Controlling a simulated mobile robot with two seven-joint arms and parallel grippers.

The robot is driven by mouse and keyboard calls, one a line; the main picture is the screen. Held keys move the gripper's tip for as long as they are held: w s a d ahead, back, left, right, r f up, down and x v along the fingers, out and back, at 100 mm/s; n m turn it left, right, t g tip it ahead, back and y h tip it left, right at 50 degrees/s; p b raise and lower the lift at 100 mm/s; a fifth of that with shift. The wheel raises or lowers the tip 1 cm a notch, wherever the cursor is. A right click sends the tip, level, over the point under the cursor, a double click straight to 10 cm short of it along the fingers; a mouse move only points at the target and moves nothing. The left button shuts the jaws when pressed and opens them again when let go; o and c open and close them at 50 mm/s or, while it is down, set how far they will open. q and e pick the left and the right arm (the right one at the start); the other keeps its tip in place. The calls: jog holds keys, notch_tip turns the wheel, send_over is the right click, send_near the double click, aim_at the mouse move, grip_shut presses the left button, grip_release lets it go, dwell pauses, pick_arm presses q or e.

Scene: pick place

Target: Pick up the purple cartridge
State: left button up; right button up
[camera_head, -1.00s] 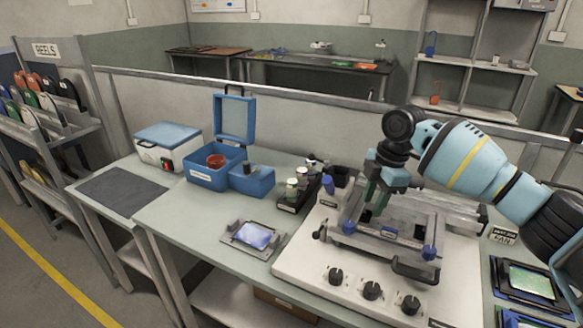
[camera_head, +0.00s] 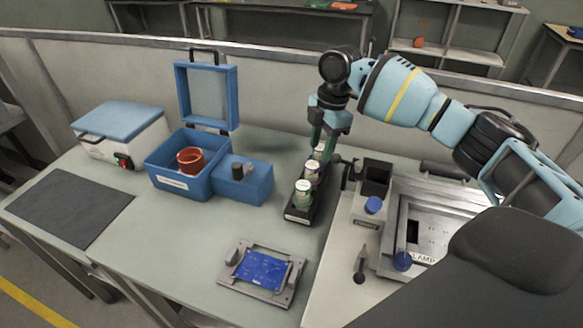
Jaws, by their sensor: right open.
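A black rack (camera_head: 297,214) on the bench holds a row of small cartridges with pale caps. The front cartridge (camera_head: 303,193) looks greenish. The middle one (camera_head: 312,171) has a dark purple-tinged body and seems to be the purple cartridge. A further one (camera_head: 319,150) stands at the back, partly hidden by my right gripper. My right gripper (camera_head: 324,152) is open and points down, with its green fingers at the back end of the rack. I cannot tell whether they touch a cartridge. My left gripper is not in view.
A blue open case (camera_head: 190,185) with a red round item (camera_head: 191,160) stands left of the rack. A blue board in a grey frame (camera_head: 263,270) lies in front. A white machine with a metal frame (camera_head: 430,225) is right. A dark mat (camera_head: 70,210) lies far left.

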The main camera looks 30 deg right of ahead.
aim_at(313, 164)
jog(key=shift+o, duration=1.1)
jog(key=shift+w+a+f, duration=0.1)
jog(key=shift+w+f, duration=0.1)
jog(key=shift+o, duration=0.2)
jog(key=shift+a, duration=0.2)
jog(key=shift+a+f, duration=0.2)
jog(key=shift+f, duration=0.8)
jog(key=shift+w+a+f, duration=0.1)
jog(key=shift+a+f, duration=0.1)
jog(key=shift+f, duration=1.15)
jog(key=shift+w+a+f, duration=0.1)
jog(key=shift+a+f, duration=0.05)
jog(key=shift+f, duration=1.2)
jog(key=c, duration=1.2)
jog(key=shift+c, duration=0.2)
